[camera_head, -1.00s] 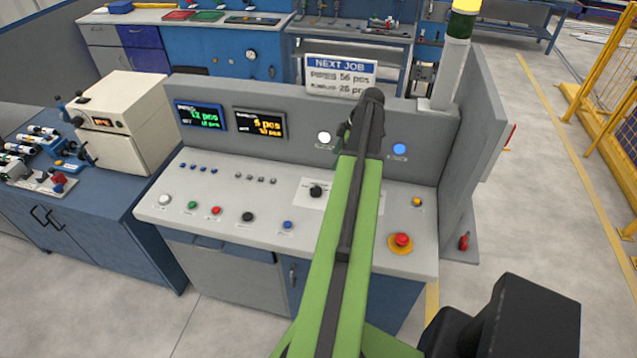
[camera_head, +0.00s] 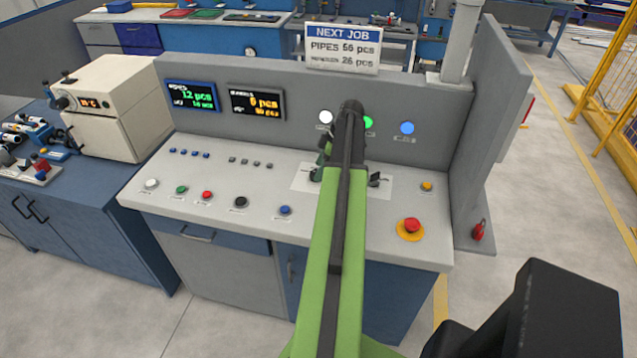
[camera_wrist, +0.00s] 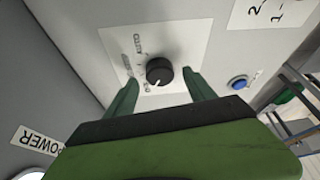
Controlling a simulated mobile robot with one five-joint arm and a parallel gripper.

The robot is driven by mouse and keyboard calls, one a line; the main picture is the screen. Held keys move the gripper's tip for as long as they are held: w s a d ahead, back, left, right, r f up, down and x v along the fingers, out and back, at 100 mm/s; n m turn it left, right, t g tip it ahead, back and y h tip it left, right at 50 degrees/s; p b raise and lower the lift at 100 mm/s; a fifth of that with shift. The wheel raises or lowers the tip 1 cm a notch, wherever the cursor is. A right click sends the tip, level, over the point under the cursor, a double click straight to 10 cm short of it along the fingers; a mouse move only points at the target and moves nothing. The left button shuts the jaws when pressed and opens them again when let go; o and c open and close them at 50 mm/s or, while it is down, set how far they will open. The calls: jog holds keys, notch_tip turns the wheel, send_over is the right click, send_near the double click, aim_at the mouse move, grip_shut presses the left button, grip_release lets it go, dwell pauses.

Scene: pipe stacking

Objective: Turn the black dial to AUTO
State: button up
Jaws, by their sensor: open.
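The black dial (camera_wrist: 159,72) shows in the wrist view on a white plate, with the label AUTO printed above and to its left. A white mark on its face points toward the lower left, away from AUTO. My gripper (camera_wrist: 160,80) is open, with its two dark green fingers on either side of the dial. In the head view, my gripper (camera_head: 325,157) is partly hidden by my arm, over the white plate (camera_head: 303,181) on the console. A black dial (camera_head: 374,179) shows right of my arm on that plate.
The sloped console (camera_head: 180,165) carries several buttons and a red emergency button (camera_head: 411,226). Two displays stand on its back wall, with white, green (camera_head: 368,123) and blue lamps. The wrist view shows a blue button (camera_wrist: 238,83) and a POWER label (camera_wrist: 38,140).

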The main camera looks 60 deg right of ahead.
jog(key=shift+b+x, duration=0.4)
jog(key=shift+x, duration=0.65)
jog(key=shift+c, duration=0.3)
jog(key=c, duration=1.2)
jog(key=shift+d, duration=0.15)
jog(key=shift+c, duration=0.5)
